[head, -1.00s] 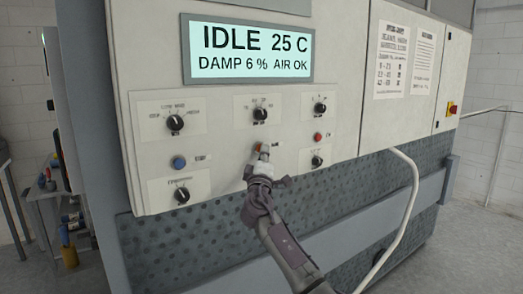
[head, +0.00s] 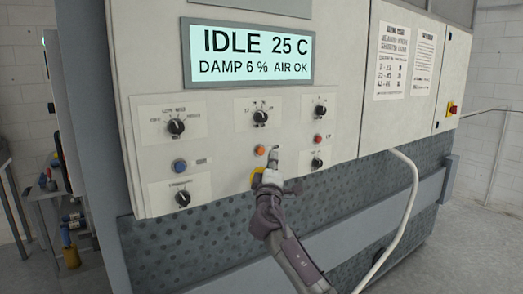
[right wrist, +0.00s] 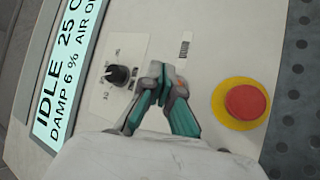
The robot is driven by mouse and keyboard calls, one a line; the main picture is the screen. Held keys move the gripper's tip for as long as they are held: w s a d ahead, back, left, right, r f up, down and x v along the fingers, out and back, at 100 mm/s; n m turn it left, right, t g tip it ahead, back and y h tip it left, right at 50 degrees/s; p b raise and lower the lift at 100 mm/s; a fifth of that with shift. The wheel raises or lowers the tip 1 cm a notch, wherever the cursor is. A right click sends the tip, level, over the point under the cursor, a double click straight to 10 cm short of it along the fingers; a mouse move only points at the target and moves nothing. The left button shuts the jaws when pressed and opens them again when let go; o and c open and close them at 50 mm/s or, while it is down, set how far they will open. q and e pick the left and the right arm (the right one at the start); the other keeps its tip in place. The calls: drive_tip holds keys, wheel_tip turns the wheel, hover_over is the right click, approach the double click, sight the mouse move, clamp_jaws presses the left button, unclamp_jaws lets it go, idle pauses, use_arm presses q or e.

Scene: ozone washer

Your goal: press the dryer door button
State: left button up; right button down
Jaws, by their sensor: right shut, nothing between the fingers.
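The machine's control panel (head: 222,185) carries an orange button (head: 260,150), a blue button (head: 179,166) and a red button (head: 318,139). Their labels are too small to read, so I cannot tell which one is the door button. My right gripper (head: 273,153) is shut and empty, its tips just right of the orange button in the head view. Whether the tips touch the panel I cannot tell. My left gripper is not in view.
A red emergency-stop button (right wrist: 247,102) with a yellow ring lies close to the fingers; the gripper mostly hides it in the head view. Several black knobs (head: 176,126) surround the buttons. The display (head: 250,53) reads IDLE 25 C, DAMP 6 %, AIR OK. A white hose (head: 405,215) hangs at right.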

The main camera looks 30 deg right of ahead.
drive_tip(key=shift+s+p, duration=0.3)
drive_tip(key=shift+s, duration=1)
